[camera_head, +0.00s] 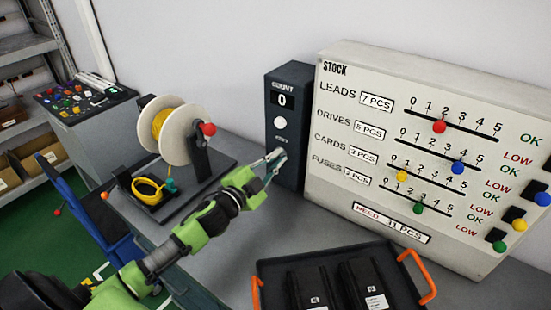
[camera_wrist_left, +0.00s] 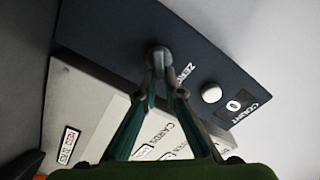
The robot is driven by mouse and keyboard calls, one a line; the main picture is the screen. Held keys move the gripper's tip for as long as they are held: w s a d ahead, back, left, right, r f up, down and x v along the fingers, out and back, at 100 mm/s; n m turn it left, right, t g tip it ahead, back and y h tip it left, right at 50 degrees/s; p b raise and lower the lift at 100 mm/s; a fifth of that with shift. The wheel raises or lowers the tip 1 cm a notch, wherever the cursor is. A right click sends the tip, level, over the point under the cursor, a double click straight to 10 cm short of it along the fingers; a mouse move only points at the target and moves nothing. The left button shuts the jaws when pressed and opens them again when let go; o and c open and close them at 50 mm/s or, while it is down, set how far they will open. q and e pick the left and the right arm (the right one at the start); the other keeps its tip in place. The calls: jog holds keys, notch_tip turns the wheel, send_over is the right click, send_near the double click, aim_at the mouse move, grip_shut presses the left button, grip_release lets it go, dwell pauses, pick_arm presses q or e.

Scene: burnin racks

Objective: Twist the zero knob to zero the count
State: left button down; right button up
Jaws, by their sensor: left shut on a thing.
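The dark count box (camera_head: 291,85) stands upright on the bench against the wall, left of the stock board. Its display (camera_head: 283,100) reads 0, with a round white button (camera_head: 280,123) below it. My left gripper (camera_head: 276,158) is at the lower front of the box. In the left wrist view, the fingertips (camera_wrist_left: 161,68) are closed on the grey zero knob (camera_wrist_left: 159,56), beside the ZERO label. The knob is mostly hidden by the gripper in the head view. My right gripper is not in view.
The stock board (camera_head: 335,185) with coloured sliders stands to the right. A black tray with orange handles (camera_head: 417,273) holds dark boxes in front. A spool stand with a yellow-wound reel (camera_head: 180,118) stands left of the count box, near my left arm.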

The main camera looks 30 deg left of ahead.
pick_arm(q)
jog(key=shift+d+f+m, duration=0.1)
jog(key=shift+m, duration=0.5)
jog(key=c, duration=2.1)
grip_release()
jog(key=shift+c, duration=0.2)
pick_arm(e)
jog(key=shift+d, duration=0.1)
pick_arm(q)
jog(key=s+a, duration=0.1)
jog(key=s, duration=1.1)
jog(key=shift+a, duration=0.35)
